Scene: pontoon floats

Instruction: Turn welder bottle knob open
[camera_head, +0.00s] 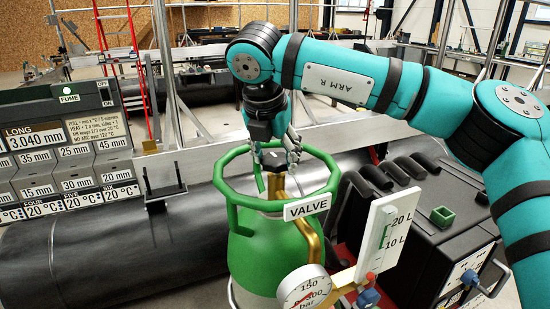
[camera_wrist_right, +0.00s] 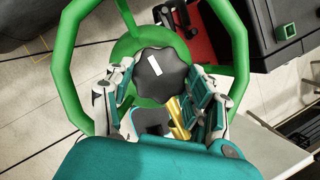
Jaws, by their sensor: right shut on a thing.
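The green bottle (camera_head: 268,254) stands upright in the middle of the head view, with a green ring guard (camera_head: 228,187) around its top and a VALVE label. Its black knob (camera_wrist_right: 161,74) with a white mark shows inside the guard in the right wrist view. My right gripper (camera_head: 274,160) reaches down into the guard from above. In the right wrist view its fingers (camera_wrist_right: 160,92) lie on both sides of the knob, shut on it. The white mark is tilted slightly from the picture's vertical. Brass fittings (camera_head: 308,240) run below the knob. My left gripper is not in view.
A round gauge (camera_head: 303,290) and a white litre scale (camera_head: 388,232) stand in front and right of the bottle. A black machine (camera_head: 415,235) is at the right. A panel with temperature displays (camera_head: 65,150) is at the left. A large dark pipe (camera_head: 120,250) lies behind the bottle.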

